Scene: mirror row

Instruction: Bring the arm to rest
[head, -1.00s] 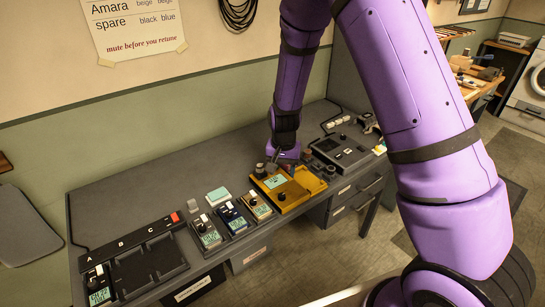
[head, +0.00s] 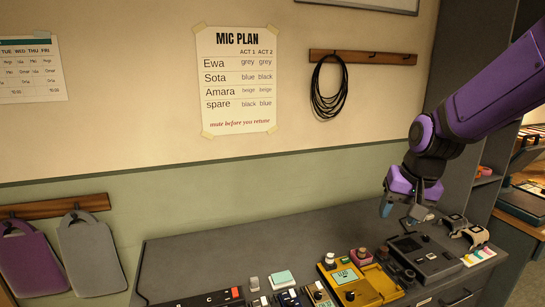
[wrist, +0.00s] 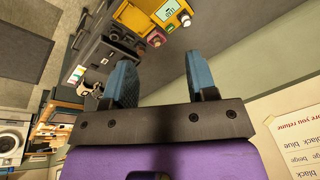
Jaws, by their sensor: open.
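My gripper (head: 400,212) hangs empty in the air at the right of the head view, above the back of the desk near a dark device. In the wrist view its two blue fingers (wrist: 160,78) stand apart with nothing between them. My purple arm reaches in from the upper right, clear of the desk. The yellow device (head: 365,285) with a small screen sits on the desk, left of and below the gripper. It also shows in the wrist view (wrist: 148,14), beyond the fingers.
The grey desk (head: 200,250) runs along the wall. Small packs (head: 287,298) and a dark device (head: 425,258) stand on it. Headphones (head: 468,235) lie near its right end. A coiled cable (head: 328,88) hangs from a rail. A tall dark panel (head: 450,70) rises behind my arm.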

